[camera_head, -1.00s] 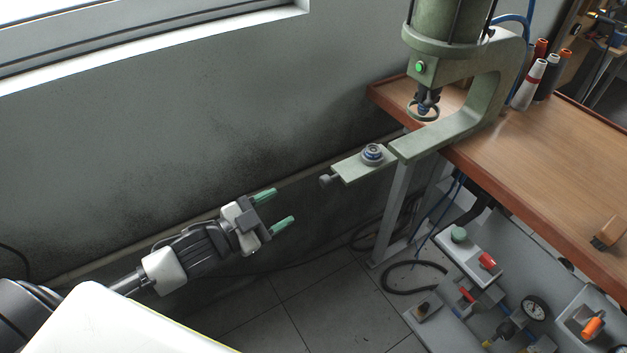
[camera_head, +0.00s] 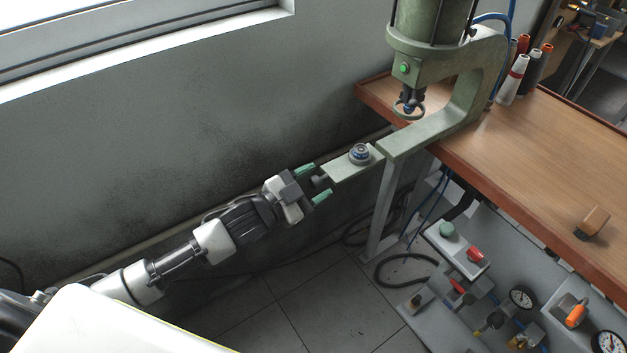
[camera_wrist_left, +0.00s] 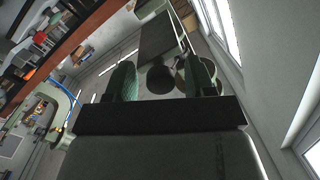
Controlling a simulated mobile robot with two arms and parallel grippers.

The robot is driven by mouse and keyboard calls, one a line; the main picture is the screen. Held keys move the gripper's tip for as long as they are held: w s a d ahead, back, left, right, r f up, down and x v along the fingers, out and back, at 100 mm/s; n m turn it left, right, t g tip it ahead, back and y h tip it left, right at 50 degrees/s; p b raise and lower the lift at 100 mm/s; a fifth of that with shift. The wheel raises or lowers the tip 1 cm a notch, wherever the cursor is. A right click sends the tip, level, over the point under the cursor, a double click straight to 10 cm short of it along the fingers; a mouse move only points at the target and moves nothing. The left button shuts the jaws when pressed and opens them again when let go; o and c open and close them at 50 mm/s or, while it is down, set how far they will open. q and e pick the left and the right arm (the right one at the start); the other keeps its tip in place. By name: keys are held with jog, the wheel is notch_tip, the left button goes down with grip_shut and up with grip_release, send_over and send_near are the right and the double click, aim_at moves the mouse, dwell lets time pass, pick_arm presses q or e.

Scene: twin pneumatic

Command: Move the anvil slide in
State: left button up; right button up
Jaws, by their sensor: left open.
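The anvil slide (camera_head: 343,171) is a pale green plate sticking out to the left of the press frame. A blue and grey round piece (camera_head: 360,153) sits on top of it. A dark knob (camera_head: 319,181) is at its left end. My left gripper (camera_head: 314,183) is open, its green fingers on either side of the knob. In the left wrist view, a dark round shape (camera_wrist_left: 160,79) shows between the fingers. Whether either finger touches the knob cannot be told. My right gripper is not in view.
The green press (camera_head: 485,75) with its ram (camera_head: 408,104) stands at the wooden bench's (camera_head: 560,150) left end. A grey panel with valves and gauges (camera_head: 470,290) is below the bench. A wall (camera_head: 170,130) runs behind my left arm.

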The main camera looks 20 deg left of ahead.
aim_at(376, 151)
pick_arm(q)
jog(key=shift+c, duration=0.4)
grip_shut()
jog(key=x, duration=0.4)
jog(key=b+x, duration=0.1)
jog(key=x, duration=0.7)
jog(key=shift+d+b, duration=0.3)
jog(key=shift+d, duration=0.3)
jog(key=shift+w, duration=0.15)
jog(key=shift+r, duration=0.1)
jog(key=shift+c, duration=1.5)
grip_release()
jog(key=o, duration=0.4)
jog(key=shift+w+d, duration=0.15)
jog(key=shift+d, duration=0.05)
